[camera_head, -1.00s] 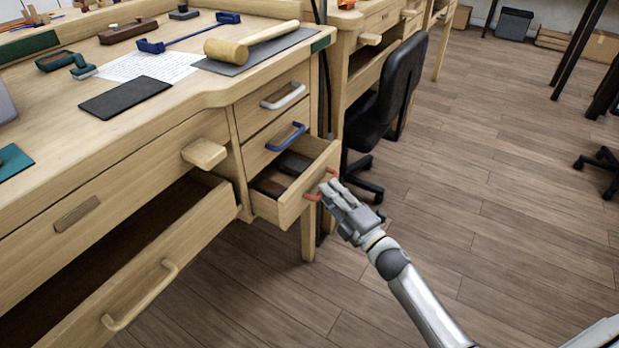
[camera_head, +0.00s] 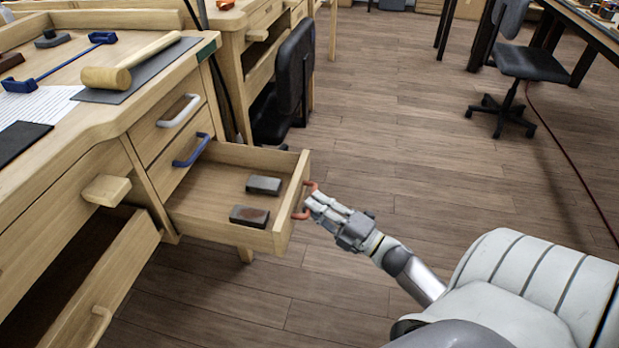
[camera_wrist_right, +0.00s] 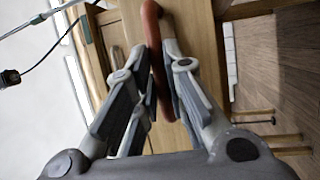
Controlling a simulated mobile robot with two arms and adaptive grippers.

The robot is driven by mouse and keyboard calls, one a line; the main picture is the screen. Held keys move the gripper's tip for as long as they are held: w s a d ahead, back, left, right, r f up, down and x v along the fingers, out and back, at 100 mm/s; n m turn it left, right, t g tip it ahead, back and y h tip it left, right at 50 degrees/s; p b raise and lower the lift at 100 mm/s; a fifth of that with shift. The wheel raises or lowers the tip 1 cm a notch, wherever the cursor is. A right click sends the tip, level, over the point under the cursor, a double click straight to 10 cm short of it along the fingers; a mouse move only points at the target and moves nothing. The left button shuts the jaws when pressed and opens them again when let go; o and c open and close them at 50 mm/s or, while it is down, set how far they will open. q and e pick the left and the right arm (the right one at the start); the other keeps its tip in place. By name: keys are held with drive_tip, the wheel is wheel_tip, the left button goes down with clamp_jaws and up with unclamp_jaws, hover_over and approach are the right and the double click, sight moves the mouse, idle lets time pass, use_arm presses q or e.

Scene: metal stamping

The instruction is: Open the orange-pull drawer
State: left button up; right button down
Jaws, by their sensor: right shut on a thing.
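The drawer with the orange pull (camera_head: 303,214) is the lowest of three at the right end of the workbench. It stands far out, and its inside floor (camera_head: 207,189) shows. Two small dark blocks, one farther back (camera_head: 264,185) and one nearer (camera_head: 249,216), lie in it. My right gripper (camera_head: 312,203) is shut on the orange pull at the drawer front. In the right wrist view the orange pull (camera_wrist_right: 153,45) runs between the fingers (camera_wrist_right: 160,100). My left gripper is not in view.
Above it are closed drawers with a white pull (camera_head: 180,111) and a blue pull (camera_head: 191,150). A wider drawer (camera_head: 92,290) stands open at the lower left. A mallet (camera_head: 130,64) lies on the bench.

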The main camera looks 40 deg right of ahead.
drive_tip(key=c, duration=1.5)
unclamp_jaws()
drive_tip(key=shift+s, duration=0.1)
drive_tip(key=v, duration=1.2)
drive_tip(key=shift+r, duration=0.1)
